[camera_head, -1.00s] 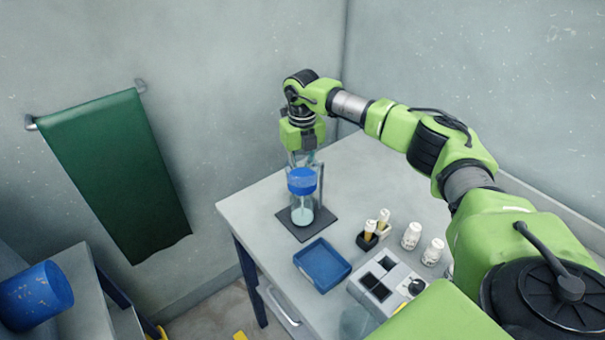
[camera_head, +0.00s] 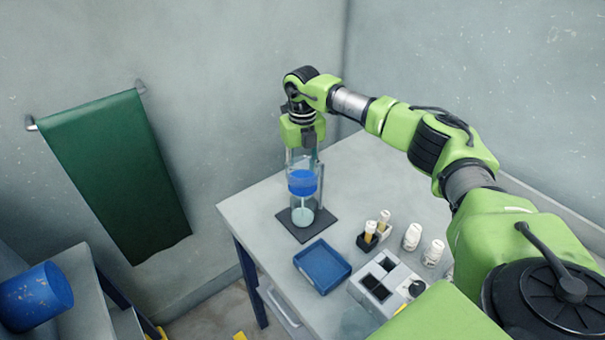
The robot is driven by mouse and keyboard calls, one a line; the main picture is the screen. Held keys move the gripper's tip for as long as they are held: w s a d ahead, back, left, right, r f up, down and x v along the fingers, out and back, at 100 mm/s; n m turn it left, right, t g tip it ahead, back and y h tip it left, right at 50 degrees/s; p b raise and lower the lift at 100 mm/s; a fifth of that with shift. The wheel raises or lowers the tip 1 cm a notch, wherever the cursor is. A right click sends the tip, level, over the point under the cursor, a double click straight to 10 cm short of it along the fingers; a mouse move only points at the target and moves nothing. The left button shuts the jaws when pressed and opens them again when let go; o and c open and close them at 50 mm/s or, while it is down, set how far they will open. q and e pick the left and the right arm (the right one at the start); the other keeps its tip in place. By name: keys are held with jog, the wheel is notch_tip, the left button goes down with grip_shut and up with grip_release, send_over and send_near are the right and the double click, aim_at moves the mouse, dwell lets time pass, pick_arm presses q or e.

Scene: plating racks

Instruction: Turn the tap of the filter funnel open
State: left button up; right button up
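The filter funnel (camera_head: 302,182) stands upright on a dark base plate (camera_head: 318,222) near the table's far left corner. Blue shows in its middle, and a pale round vessel (camera_head: 302,215) sits below it. The tap is too small to make out. My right gripper (camera_head: 303,150) comes down from above at the funnel's top. Its fingers are small and partly merge with the clear upper part of the funnel, so I cannot tell whether they touch it or how far apart they are. My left gripper is not in view.
A blue tray (camera_head: 322,266) lies in front of the base plate. A small dark rack (camera_head: 368,241) with vials, two white bottles (camera_head: 412,237) and a grey device (camera_head: 380,282) stand to the right. A blue bin (camera_head: 36,296) is at far left. The table's back right is clear.

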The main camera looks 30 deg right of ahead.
notch_tip(320, 180, up, 11)
dwell(0.3)
jog(key=shift+r, duration=0.15)
dwell(0.3)
